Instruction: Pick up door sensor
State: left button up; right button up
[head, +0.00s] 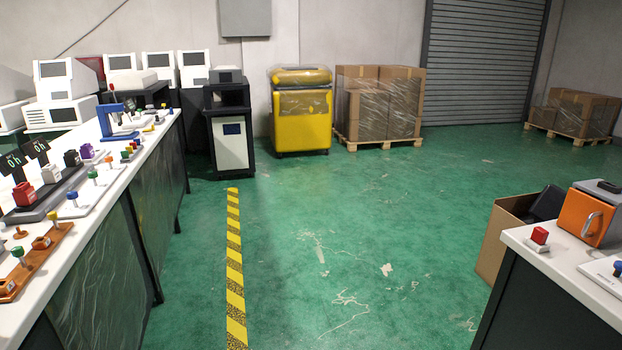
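I cannot tell which thing, if any, is the door sensor. On the right bench (561,281), an orange box (583,219) with a metal handle has a small dark block (609,187) on top. Neither of my grippers is in view.
Green floor (340,240) lies open between the benches, with a yellow-black stripe (235,265) along it. A cardboard box (497,235) stands beside the right bench. A yellow cabinet (302,130), a dark machine (231,140) and wrapped pallets (374,105) stand at the back.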

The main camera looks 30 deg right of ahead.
aim_at(539, 235)
jog(key=z, duration=0.2)
jog(key=i, duration=2.1)
jog(key=z, duration=1.9)
jog(key=i, duration=1.05)
jog(key=z, duration=1.05)
